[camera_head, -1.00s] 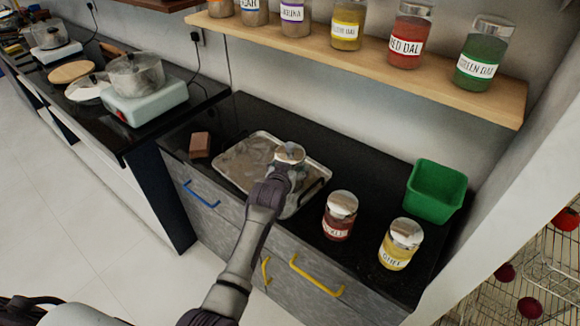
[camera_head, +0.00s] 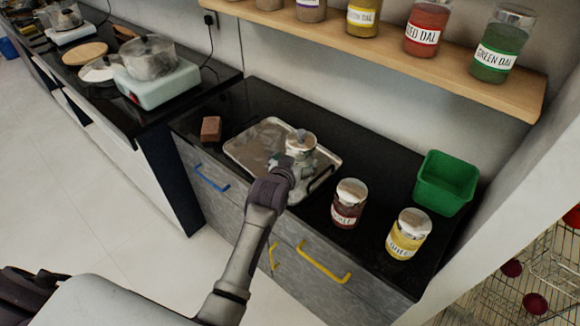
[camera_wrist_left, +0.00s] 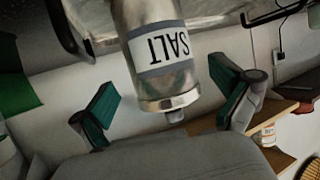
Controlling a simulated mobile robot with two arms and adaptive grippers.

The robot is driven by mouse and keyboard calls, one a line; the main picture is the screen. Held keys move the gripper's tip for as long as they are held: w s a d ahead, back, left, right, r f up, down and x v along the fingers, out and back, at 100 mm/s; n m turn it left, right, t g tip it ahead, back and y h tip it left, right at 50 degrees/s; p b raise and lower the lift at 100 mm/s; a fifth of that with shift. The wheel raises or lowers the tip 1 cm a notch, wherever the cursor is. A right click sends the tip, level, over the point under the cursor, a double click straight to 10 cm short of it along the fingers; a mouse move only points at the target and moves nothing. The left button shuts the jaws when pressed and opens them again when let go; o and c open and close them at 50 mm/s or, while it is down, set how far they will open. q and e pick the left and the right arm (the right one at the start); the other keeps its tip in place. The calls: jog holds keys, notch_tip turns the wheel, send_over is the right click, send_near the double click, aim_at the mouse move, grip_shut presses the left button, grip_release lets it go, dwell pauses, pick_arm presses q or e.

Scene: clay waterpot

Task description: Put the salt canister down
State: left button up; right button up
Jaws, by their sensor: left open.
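The salt canister (camera_head: 301,145) is a silvery metal cylinder with a knobbed lid, and it stands on the right part of the metal tray (camera_head: 243,154). In the left wrist view the canister (camera_wrist_left: 160,60) appears upside down, with its white SALT label facing me. My left gripper (camera_head: 286,165) is at the near side of the canister and partly hides its lower part. The left wrist view shows its green-padded fingers (camera_wrist_left: 166,98) spread apart on either side of the canister, with gaps to it. My right gripper is not in view.
A brown block (camera_head: 211,129) lies left of the tray. A pickle jar (camera_head: 349,203), a ghee jar (camera_head: 408,234) and a green bin (camera_head: 445,183) stand to the right. A wooden shelf (camera_head: 400,55) with several jars overhangs the counter's back.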

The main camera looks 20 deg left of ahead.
pick_arm(q)
jog(key=v, duration=0.6)
jog(key=shift+s, duration=0.15)
jog(key=shift+r, duration=0.1)
